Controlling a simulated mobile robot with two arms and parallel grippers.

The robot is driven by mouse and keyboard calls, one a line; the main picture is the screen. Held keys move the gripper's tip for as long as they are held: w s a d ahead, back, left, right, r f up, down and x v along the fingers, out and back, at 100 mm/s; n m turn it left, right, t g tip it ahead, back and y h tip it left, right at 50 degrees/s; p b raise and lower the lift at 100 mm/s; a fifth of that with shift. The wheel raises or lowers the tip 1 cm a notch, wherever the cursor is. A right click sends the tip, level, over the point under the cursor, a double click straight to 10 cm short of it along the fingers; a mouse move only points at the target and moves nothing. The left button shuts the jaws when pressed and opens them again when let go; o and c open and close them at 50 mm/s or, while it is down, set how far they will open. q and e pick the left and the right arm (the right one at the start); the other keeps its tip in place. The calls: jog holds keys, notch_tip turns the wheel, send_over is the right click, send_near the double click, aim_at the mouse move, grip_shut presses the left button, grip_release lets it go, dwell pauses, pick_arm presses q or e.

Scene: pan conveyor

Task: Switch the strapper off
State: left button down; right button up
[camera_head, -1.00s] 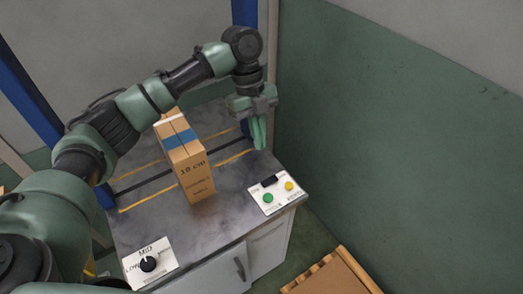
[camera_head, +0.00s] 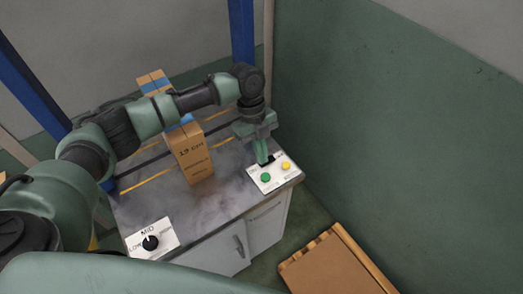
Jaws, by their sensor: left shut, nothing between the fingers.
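The strapper's table (camera_head: 225,195) carries a white control panel (camera_head: 283,180) at its right front corner. The panel has a green button (camera_head: 265,177), a yellow button (camera_head: 285,166) and a black part (camera_head: 269,160) at its back edge. My left gripper (camera_head: 262,162) is shut and empty, pointing down at the back of the panel beside the black part. I cannot tell whether its tips touch it, and they hide some of it. A second white panel with a black dial (camera_head: 150,243) sits at the left front corner. My right gripper is not in view.
More carton (camera_head: 150,80) shows behind my arm. A green wall (camera_head: 400,130) stands at the right.

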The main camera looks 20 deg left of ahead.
pick_arm(q)
jog(key=shift+s+f, duration=0.15)
jog(key=shift+f, duration=0.15)
jog(key=shift+t, duration=0.3)
jog(key=shift+w+d+r, duration=0.3)
jog(key=shift+w+d, duration=0.15)
jog(key=shift+w, duration=0.25)
